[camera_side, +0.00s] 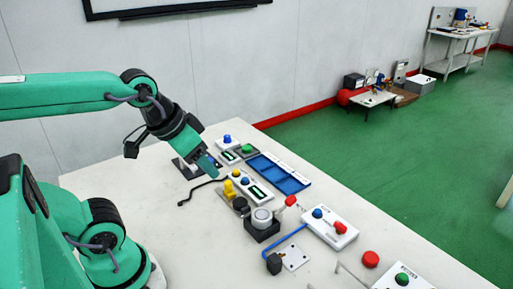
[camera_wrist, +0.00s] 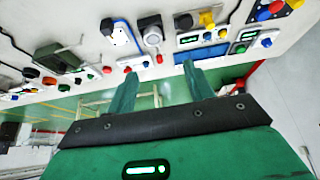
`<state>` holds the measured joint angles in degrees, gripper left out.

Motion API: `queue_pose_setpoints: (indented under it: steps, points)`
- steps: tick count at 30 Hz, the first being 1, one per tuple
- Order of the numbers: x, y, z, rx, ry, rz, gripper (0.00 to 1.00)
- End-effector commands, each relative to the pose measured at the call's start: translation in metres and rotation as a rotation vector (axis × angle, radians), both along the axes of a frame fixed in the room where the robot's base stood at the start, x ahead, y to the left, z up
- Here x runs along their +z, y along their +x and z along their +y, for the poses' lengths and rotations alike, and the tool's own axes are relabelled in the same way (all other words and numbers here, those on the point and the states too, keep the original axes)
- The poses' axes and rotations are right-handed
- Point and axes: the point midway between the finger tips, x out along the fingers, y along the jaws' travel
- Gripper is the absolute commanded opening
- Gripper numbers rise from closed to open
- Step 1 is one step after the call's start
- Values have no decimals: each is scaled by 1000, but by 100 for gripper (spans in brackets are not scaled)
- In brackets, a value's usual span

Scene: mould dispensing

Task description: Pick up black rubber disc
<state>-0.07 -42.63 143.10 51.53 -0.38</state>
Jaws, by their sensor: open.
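My gripper (camera_side: 208,166) is above the table, behind and left of the disc in the side view. In the wrist view my gripper (camera_wrist: 160,74) has its two green fingers apart, with nothing between them.
A white panel with buttons (camera_side: 252,188) and a blue tray (camera_side: 278,174) lie right of my gripper. Another button panel (camera_side: 330,227) and a metal plate (camera_side: 294,257) stand nearer the front. A black cable (camera_side: 195,192) lies left. The table's left part is clear.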

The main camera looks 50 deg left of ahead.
Motion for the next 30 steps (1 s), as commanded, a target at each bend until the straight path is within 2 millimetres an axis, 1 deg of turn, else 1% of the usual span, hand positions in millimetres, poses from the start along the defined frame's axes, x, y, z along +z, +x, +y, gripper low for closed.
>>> queue_pose_setpoints:
  steps: [7, 14, 23, 30]
  points:
    - [-5, 14, 4, 86, -35, 43, 52]
    - [-18, 40, 14, 255, -96, 117, 52]
    - [-46, 76, 31, 511, -173, 218, 52]
    - [-78, 102, 47, 721, -222, 297, 52]
